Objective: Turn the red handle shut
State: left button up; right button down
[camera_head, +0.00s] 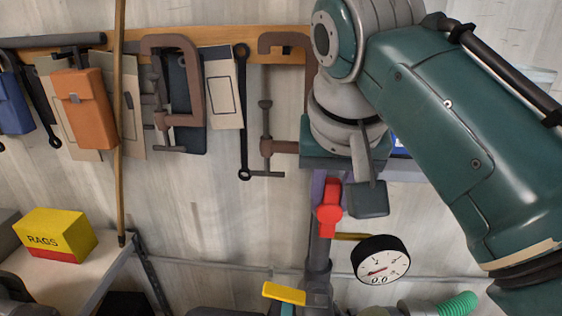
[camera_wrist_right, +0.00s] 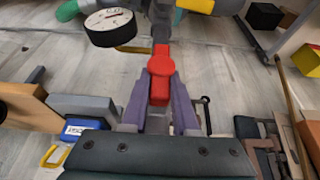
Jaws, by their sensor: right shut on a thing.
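The red handle (camera_head: 329,208) sits on a dark upright pipe (camera_head: 319,252) by the wall in the head view. Its lever points up from its round hub, roughly in line with the pipe below. In the right wrist view the red handle (camera_wrist_right: 160,65) lies between the two purple fingers of my right gripper (camera_wrist_right: 161,92). The right gripper (camera_head: 325,188) is shut on the lever, one finger on each side. The wrist partly covers the upper part in the head view. My left gripper is not in view.
A round white-faced gauge (camera_head: 380,262) is close at the right of the handle. A yellow lever (camera_head: 284,293) is below. Clamps (camera_head: 180,100) and tools hang on the wall at left. A yellow rags box (camera_head: 55,236) stands on a shelf at lower left.

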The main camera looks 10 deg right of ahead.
dwell(0.3)
jog(key=shift+w+a+h, duration=0.1)
jog(key=shift+a+h, duration=0.2)
jog(key=shift+h, duration=0.7)
jog(key=shift+a+f+n+g+h+b, duration=0.15)
jog(key=shift+n+g+h+b, duration=0.25)
jog(key=shift+h, duration=0.2)
jog(key=shift+w+h, duration=0.1)
jog(key=shift+h, duration=0.3)
jog(key=c, duration=0.7)
grip_release()
jog(key=shift+r, duration=0.2)
